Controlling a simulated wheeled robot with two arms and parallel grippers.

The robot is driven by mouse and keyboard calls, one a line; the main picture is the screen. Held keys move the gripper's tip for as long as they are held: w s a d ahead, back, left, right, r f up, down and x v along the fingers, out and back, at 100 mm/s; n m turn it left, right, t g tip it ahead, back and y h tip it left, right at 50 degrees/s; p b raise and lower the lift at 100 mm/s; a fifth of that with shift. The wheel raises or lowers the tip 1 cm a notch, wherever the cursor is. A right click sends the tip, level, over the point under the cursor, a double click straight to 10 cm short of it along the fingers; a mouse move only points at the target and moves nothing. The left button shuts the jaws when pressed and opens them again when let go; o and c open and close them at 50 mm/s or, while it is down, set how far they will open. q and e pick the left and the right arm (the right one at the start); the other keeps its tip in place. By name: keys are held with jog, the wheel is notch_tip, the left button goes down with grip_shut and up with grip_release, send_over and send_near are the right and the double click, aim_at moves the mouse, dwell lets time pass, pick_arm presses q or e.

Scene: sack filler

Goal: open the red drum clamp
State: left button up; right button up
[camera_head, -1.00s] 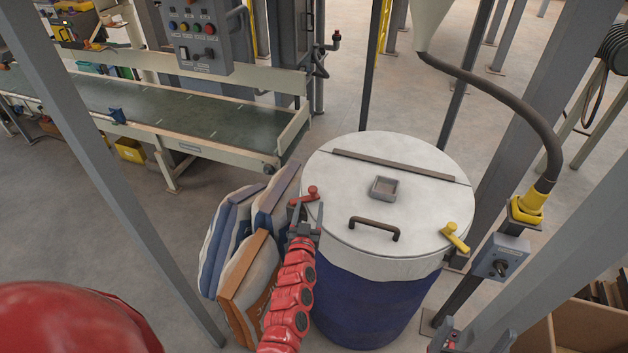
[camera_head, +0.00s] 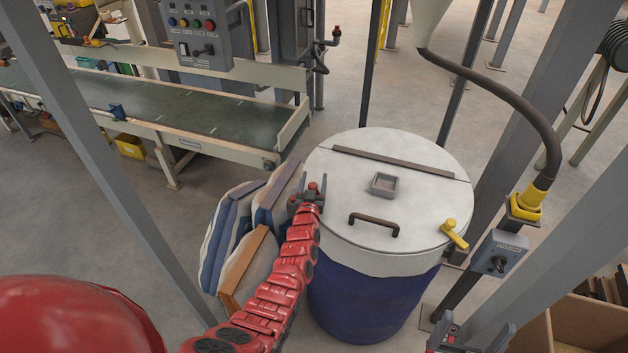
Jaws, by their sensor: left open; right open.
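A blue drum (camera_head: 365,305) with a white lid (camera_head: 420,178) stands in the middle of the view. The red drum clamp (camera_head: 312,187) is at the left edge of the lid, partly hidden by my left gripper. My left gripper (camera_head: 308,184) is open, with its fingers up around the red clamp; I cannot tell whether they touch it. A yellow clamp (camera_head: 454,233) is on the right edge of the lid. My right gripper (camera_head: 473,338) is open and empty at the bottom edge, right of the drum.
Filled sacks (camera_head: 240,230) lean left of the drum. A grey post (camera_head: 110,180) stands further left. A switch box (camera_head: 499,254) and a yellow-ended hose (camera_head: 527,204) are at the right, above a cardboard box (camera_head: 590,325). A conveyor (camera_head: 200,125) is behind.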

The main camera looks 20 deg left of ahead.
pick_arm(q)
grip_shut()
dwell(0.3)
dwell(1.1)
